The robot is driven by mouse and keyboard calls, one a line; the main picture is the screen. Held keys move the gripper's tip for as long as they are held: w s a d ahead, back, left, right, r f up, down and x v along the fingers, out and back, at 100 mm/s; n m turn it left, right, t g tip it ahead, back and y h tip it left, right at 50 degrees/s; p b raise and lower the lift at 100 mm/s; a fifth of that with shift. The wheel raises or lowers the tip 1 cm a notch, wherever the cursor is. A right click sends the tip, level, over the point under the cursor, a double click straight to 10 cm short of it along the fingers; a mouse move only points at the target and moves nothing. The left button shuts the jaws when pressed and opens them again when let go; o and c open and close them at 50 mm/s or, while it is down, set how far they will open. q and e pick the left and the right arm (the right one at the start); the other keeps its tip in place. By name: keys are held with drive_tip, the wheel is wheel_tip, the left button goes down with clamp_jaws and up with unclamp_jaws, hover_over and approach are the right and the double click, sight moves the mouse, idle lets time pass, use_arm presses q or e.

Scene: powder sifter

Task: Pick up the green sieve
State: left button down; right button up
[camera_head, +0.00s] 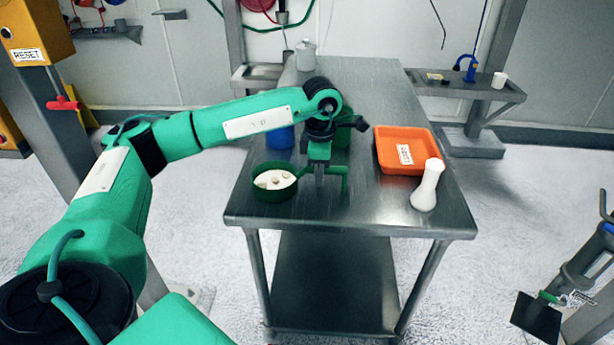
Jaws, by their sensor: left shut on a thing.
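The green sieve (273,195) is a round, dark green bowl with white matter and a few lumps in it, near the front left of the metal table. My left gripper (319,177) is just right of the bowl, pointing down. It is shut on the sieve, at its right side where the handle would be. The gripper covers that part, so the exact grip is hard to see. I cannot tell whether the sieve touches the table. My right gripper is not in view.
On the metal table (372,85), an orange tray (388,167) and a white flask-like vessel (427,186) stand right of my gripper. The table's middle back is clear.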

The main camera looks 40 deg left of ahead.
use_arm(q)
drive_tip(key=shift+r, duration=0.15)
